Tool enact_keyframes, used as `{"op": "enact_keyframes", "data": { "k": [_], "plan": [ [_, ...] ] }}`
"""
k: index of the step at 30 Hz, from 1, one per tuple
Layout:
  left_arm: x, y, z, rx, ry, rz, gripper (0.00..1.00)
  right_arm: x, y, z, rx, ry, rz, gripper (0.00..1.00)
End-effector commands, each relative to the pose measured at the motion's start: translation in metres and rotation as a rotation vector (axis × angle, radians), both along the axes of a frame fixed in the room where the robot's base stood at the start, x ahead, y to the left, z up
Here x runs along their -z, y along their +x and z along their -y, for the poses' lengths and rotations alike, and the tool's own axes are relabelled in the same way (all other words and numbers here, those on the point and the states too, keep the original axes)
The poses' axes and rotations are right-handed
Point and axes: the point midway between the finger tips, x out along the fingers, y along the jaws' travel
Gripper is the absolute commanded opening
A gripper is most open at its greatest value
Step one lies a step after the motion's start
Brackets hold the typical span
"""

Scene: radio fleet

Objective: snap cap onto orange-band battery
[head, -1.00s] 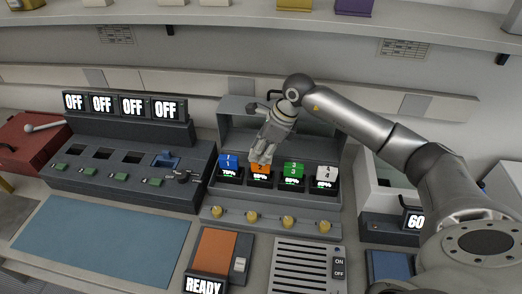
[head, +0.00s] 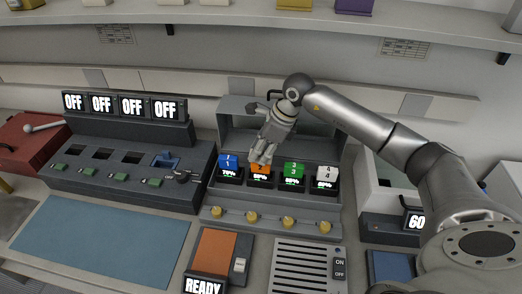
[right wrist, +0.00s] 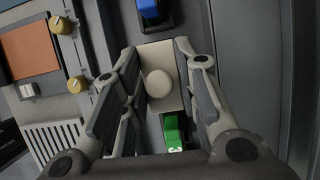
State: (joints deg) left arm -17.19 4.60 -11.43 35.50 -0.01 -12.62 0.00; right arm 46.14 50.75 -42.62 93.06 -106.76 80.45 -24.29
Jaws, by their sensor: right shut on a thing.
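The orange-band battery (head: 259,168) sits in the second slot of the grey charger (head: 262,197), between the blue battery (head: 228,162) and the green battery (head: 293,170). My right gripper (head: 261,158) is directly over the orange one and hides part of it. In the right wrist view, my right gripper (right wrist: 158,68) is shut on a pale beige cap (right wrist: 160,54) with a round knob. The cap lies between the blue battery (right wrist: 150,12) and the green battery (right wrist: 172,130) and hides the orange one. I cannot tell whether it is seated. My left gripper is out of view.
A white battery (head: 326,177) stands in the end slot. Several yellow knobs line the charger's front. A dark slotted console (head: 125,165) stands left, behind a blue mat (head: 100,243). An orange pad (head: 215,250) and a vented panel (head: 300,265) lie in front.

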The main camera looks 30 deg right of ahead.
Motion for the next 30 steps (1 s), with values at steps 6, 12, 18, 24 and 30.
{"op": "enact_keyframes", "data": {
  "k": [6,12,18,24,30],
  "plan": [
    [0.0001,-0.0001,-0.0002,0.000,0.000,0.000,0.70,-0.0001,0.0001,0.0002,0.000,0.000,0.000,0.19],
    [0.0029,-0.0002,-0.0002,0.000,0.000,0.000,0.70,0.0017,0.0002,0.0002,0.000,-0.001,0.001,0.19],
    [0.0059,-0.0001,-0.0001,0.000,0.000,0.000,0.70,0.0030,0.0003,0.0003,0.000,-0.001,0.001,0.19],
    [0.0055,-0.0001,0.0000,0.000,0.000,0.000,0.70,0.0025,0.0002,0.0002,0.000,-0.001,0.001,0.19],
    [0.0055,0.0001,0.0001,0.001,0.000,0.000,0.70,0.0026,0.0002,0.0003,0.000,-0.001,0.001,0.19]
  ]
}}
